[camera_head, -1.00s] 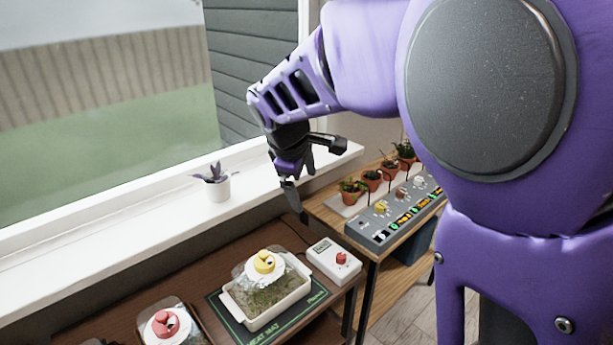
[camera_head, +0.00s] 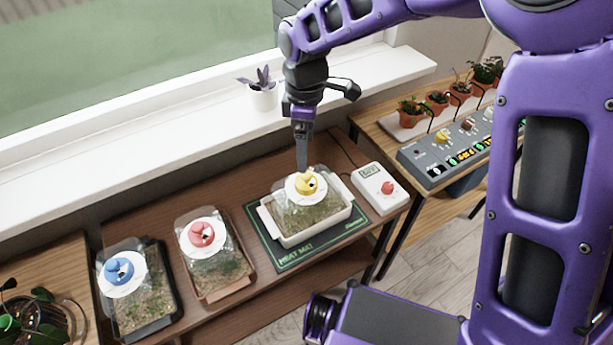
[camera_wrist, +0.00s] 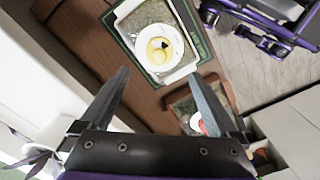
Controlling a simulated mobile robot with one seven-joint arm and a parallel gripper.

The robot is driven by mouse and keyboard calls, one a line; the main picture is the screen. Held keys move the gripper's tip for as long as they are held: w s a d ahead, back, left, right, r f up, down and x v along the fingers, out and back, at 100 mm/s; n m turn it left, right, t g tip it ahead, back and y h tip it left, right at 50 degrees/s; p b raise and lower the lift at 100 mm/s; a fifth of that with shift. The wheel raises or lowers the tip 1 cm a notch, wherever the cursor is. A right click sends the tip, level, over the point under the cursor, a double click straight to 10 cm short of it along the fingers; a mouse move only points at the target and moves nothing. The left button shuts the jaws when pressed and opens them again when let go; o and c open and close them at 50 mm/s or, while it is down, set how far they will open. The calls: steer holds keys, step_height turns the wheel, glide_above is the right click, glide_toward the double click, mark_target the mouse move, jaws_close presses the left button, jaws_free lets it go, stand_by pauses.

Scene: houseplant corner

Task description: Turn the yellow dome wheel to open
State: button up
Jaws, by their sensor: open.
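The yellow dome wheel (camera_head: 306,184) sits on a white disc on top of a clear dome over a cream tray (camera_head: 292,241) of soil and greenery. The wheel also shows in the wrist view (camera_wrist: 158,50), beyond my fingertips. My gripper (camera_head: 302,165) points down just above and behind the wheel in the head view. In the wrist view my gripper (camera_wrist: 160,80) has its two fingers spread wide with nothing between them. The head view does not show clearly how far the fingertips are from the wheel.
Domes with a red wheel (camera_head: 201,234) and a blue wheel (camera_head: 119,270) stand to the left. A potted plant (camera_head: 263,95) is on the windowsill.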

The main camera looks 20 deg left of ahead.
mark_target(306, 174)
step_height(306, 174, down, 11)
steer(key=shift+r+b, duration=0.2)
steer(key=shift+b, duration=0.25)
steer(key=c, duration=1.4)
